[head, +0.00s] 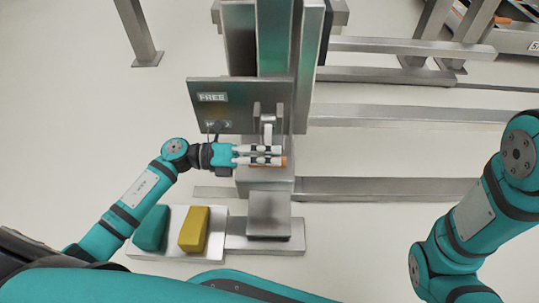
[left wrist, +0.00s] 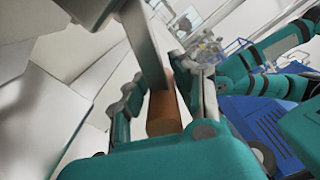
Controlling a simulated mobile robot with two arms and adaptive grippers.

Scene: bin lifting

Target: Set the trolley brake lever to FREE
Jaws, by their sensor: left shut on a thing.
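The brake lever is a grey metal bar (head: 268,130) on a bracket at the trolley's column, with an orange-brown grip (head: 284,162) at its lower end. In the left wrist view the grip (left wrist: 163,112) lies between the fingers of my left gripper (left wrist: 168,90). In the head view my left gripper (head: 276,155) comes in from the left and is shut on the lever grip, mostly covering it. A grey plate (head: 238,92) behind bears a FREE label (head: 212,97) above and a second label (head: 217,125), partly hidden and unreadable, below. The lever hangs downward, level with or below the lower label.
A teal block (head: 152,228) and a yellow block (head: 194,229) lie on a pale tray (head: 172,257) below my left arm. A grey metal block (head: 268,214) stands in front of the column. Metal rails (head: 400,188) run right.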

